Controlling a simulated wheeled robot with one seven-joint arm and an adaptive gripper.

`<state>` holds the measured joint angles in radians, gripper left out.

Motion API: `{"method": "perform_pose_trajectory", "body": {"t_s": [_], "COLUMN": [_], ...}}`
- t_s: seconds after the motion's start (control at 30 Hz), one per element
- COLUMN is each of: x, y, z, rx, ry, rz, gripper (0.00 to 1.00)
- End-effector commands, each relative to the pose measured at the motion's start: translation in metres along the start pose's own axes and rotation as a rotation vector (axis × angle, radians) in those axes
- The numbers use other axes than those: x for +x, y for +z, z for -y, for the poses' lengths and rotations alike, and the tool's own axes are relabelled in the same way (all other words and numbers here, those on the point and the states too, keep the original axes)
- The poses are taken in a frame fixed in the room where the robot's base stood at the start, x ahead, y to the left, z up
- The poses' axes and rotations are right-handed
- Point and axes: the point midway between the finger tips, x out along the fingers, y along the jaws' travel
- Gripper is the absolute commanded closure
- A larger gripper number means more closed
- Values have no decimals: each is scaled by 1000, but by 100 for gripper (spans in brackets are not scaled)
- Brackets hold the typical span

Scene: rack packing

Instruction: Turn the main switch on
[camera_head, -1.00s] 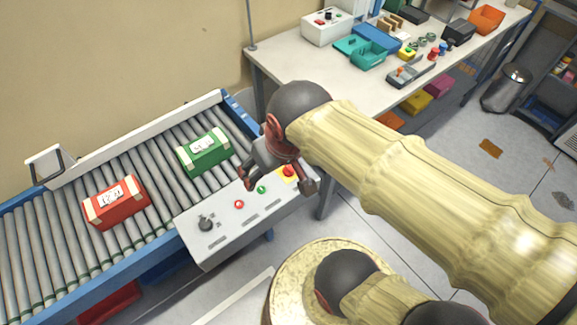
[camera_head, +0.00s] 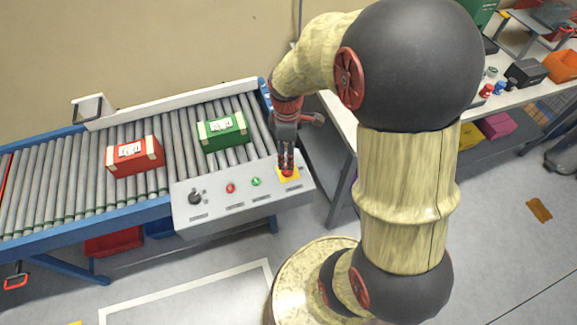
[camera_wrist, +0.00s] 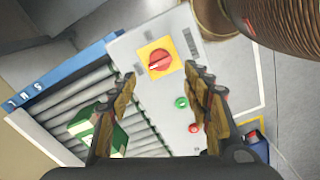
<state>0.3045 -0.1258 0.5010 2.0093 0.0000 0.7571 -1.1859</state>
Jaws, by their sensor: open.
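The main switch (camera_head: 288,173) is a red rotary knob on a yellow square plate at the right end of the grey control panel (camera_head: 235,209). The wrist view shows the whole knob (camera_wrist: 160,60) on its plate. My gripper (camera_head: 287,163) points down over the switch in the head view and partly covers it. In the wrist view my gripper (camera_wrist: 160,75) is open, its two fingertips apart on either side of the knob's line. Nothing is between the fingers. I cannot tell whether the tips touch the panel.
A green button (camera_head: 256,182), a red button (camera_head: 230,188) and a black selector knob (camera_head: 195,198) share the panel. A red box (camera_head: 134,154) and a green box (camera_head: 222,131) lie on the roller conveyor (camera_head: 181,149) behind it. A cluttered workbench (camera_head: 343,118) stands at the right.

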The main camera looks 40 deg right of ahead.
Motion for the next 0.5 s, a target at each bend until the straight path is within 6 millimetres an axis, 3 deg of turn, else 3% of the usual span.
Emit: {"method": "perform_pose_trajectory", "body": {"t_s": [0.17, 0.5], "x": [14, 65], "y": [0, 0], "z": [1, 1], "rx": [-20, -18], "ry": [-2, -1], "rz": [1, 0], "gripper": [51, 51]}}
